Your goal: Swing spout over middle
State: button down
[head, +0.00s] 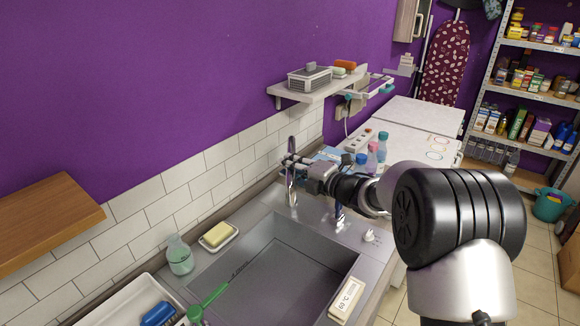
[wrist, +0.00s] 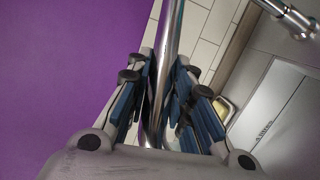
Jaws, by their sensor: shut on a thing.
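The chrome spout (head: 292,188) rises at the back edge of the sink (head: 262,290), near its far right corner in the head view. My gripper (head: 294,163) reaches in from the right and is shut on the spout's upright tube. In the wrist view the tube (wrist: 173,35) runs between the blue finger pads of my gripper (wrist: 163,85), and a chrome end piece (wrist: 292,14) shows at the top right. My gripper hides part of the spout in the head view, so I cannot tell exactly where its outlet points.
A soap dish with a yellow sponge (head: 217,234) and a green bottle (head: 180,255) stand left of the sink. Several bottles (head: 372,155) stand right of my gripper. A wall shelf (head: 312,92) is above. The basin is mostly clear.

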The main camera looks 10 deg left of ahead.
jog(key=c, duration=1.4)
grip_release()
jog(key=v, duration=1.2)
jog(key=shift+r, duration=0.1)
